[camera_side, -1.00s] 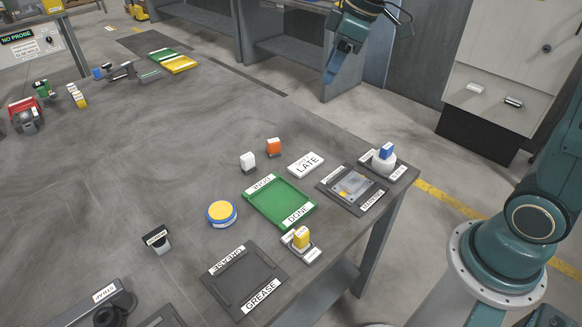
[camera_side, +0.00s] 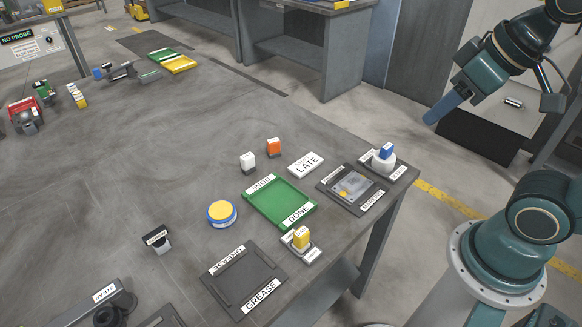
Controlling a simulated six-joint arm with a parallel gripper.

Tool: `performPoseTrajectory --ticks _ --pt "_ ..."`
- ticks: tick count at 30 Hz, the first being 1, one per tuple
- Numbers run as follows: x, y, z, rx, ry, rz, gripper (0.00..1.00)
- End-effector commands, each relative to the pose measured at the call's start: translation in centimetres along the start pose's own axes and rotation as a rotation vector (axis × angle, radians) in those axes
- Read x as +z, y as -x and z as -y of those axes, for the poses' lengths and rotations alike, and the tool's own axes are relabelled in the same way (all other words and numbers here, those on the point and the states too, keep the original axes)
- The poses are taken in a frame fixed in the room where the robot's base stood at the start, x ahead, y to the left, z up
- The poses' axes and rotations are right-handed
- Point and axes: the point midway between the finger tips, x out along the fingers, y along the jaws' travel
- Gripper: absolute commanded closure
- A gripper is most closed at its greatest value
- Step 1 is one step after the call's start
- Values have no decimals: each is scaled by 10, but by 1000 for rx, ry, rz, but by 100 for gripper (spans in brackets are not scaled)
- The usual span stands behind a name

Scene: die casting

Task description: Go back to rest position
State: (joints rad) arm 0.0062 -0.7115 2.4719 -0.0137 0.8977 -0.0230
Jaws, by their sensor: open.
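My gripper (camera_side: 440,108) is in the upper right of the side view, in the air beyond the table's right edge. It points down and to the left, and nothing shows between its blue fingers. The fingers overlap from this angle, so the gap between them is hidden. It is apart from the table (camera_side: 120,160) and from everything on it.
On the table are a green DONE tray (camera_side: 262,190), a dark GREASE tray (camera_side: 228,270), a dark tray with a clear-topped part (camera_side: 350,185), a LATE block (camera_side: 306,164) and a yellow-topped round tin (camera_side: 221,213). A grey cabinet (camera_side: 490,118) stands behind my gripper.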

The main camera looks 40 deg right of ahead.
Motion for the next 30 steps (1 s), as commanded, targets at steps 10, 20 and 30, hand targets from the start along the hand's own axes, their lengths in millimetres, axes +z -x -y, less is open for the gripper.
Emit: performPoseTrajectory --ticks 10,20,30 --pt "11 0 -1 6 -30 -8 56" --pt "11 0 -1 6 -29 -8 56" --pt "11 0 -1 6 -28 -8 56"
